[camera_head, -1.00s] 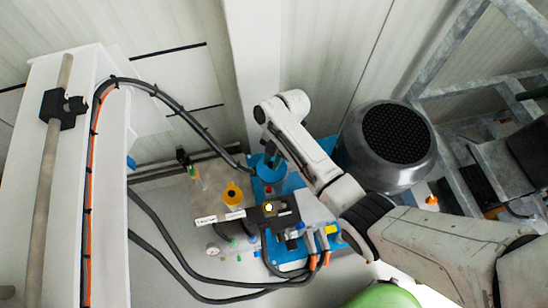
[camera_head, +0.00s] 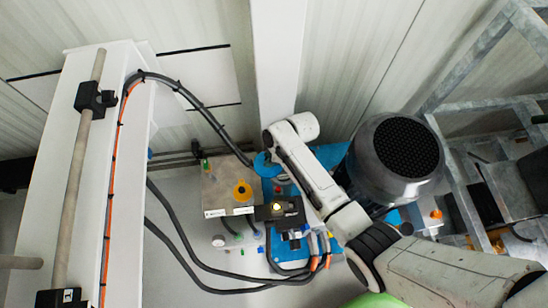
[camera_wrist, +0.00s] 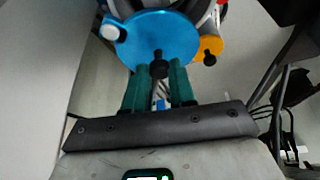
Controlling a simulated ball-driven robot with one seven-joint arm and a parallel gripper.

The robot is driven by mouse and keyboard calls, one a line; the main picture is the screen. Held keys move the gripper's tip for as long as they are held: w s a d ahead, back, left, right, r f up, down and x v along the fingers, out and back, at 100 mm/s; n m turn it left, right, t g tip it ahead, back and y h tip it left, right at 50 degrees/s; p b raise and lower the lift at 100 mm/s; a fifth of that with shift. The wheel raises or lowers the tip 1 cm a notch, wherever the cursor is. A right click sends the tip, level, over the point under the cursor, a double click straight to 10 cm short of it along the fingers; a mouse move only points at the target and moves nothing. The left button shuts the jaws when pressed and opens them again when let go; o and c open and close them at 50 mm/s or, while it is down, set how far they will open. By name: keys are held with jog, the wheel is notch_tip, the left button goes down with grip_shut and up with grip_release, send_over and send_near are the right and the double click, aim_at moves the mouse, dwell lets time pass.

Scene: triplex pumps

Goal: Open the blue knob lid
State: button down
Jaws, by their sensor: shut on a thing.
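The blue lid (camera_head: 265,163) is a round disc on the pump unit, partly covered by my arm in the head view. In the wrist view the blue lid (camera_wrist: 150,38) fills the upper middle, with a black knob (camera_wrist: 158,66) at its near edge and a white-capped knob (camera_wrist: 112,32) at its left. My gripper (camera_wrist: 159,74) has its two teal fingers on either side of the near black knob, shut on it. In the head view my fingertips are hidden behind my arm's end. I cannot tell whether the lid is raised.
A yellow-orange cap (camera_head: 242,191) on a metal tank is left of the blue lid; it also shows in the wrist view (camera_wrist: 209,47). A large dark motor (camera_head: 396,158) stands right of my arm. Black cables (camera_head: 200,262) loop in front. A metal frame (camera_head: 480,100) is at right.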

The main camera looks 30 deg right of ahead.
jog(key=w+m, duration=0.1)
jog(key=m, duration=0.1)
jog(key=w+m+t+h, duration=0.1)
jog(key=m, duration=0.1)
jog(key=shift+a, duration=0.2)
jog(key=shift+w+d+m+t+h, duration=0.1)
jog(key=shift+w+m+t+h, duration=0.2)
jog(key=shift+m, duration=0.55)
jog(key=shift+w+d+m+t+h, duration=0.1)
jog(key=shift+w+m+h, duration=0.25)
jog(key=shift+m, duration=0.5)
jog(key=shift+w, duration=0.15)
jog(key=c, duration=0.9)
grip_release()
jog(key=shift+c, duration=0.2)
jog(key=p+v, duration=0.1)
jog(key=v, duration=0.9)
jog(key=shift+r, duration=0.4)
